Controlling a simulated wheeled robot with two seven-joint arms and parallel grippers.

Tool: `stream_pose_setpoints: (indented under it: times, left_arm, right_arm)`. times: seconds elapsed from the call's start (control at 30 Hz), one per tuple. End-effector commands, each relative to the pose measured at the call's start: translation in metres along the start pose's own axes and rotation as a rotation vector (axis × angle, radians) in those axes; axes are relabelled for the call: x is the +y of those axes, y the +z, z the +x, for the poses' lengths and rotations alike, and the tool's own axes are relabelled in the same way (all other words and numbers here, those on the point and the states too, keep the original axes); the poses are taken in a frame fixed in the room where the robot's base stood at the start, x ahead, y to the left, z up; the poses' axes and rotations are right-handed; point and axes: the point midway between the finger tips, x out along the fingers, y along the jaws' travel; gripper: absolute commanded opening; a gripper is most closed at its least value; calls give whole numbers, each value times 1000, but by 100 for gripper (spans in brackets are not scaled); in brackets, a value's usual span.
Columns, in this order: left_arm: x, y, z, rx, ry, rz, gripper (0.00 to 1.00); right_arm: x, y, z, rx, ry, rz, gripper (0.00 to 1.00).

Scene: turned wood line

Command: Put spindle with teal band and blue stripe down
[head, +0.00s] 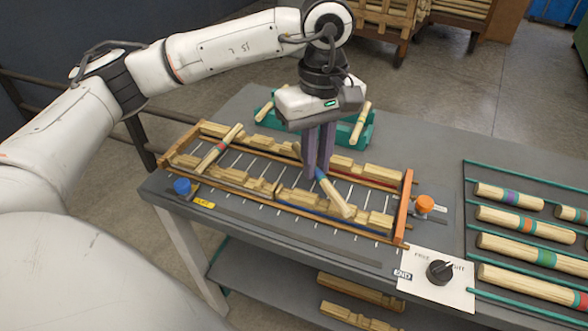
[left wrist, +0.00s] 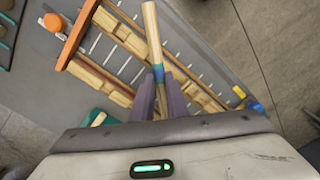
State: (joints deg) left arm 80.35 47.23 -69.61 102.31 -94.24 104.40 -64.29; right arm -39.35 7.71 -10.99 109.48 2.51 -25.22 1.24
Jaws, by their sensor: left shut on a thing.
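The held spindle (head: 336,198) is pale turned wood with a blue stripe near the fingers. My left gripper (head: 320,172) points down and is shut on it over the wood-railed line. The spindle lies slantwise across the line, its near end by the front row of notched blocks. I cannot tell whether it touches them. In the left wrist view the spindle (left wrist: 151,32) runs up from between the fingers (left wrist: 160,95), its blue stripe at their tips. My right gripper is not in view.
A red-banded spindle (head: 218,148) lies across the line's left part. Behind stands a teal tray (head: 345,141) with spindles. An orange knob (head: 424,204), a blue knob (head: 182,187) and a switch panel (head: 437,281) flank the line. Banded spindles (head: 515,249) fill racks at right.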

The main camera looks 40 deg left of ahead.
Motion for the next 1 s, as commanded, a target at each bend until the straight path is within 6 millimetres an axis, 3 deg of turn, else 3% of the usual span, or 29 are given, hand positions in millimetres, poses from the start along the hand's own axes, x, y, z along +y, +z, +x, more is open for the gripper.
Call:
stream_pose_setpoints:
  times: [0.4, 0.6, 0.8, 1.0]
  left_arm:
    - [1, -46, -17, 0, 0, -1295, 0]
    - [0, -64, -24, -4, -5, -1851, 0]
    - [-2, -75, -28, -3, -10, -2191, 0]
    - [-3, -78, -13, 1, -14, -2293, 0]
  right_arm:
    - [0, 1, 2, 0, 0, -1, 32]
    - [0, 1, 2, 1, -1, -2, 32]
    - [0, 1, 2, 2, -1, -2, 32]
    - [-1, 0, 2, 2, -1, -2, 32]
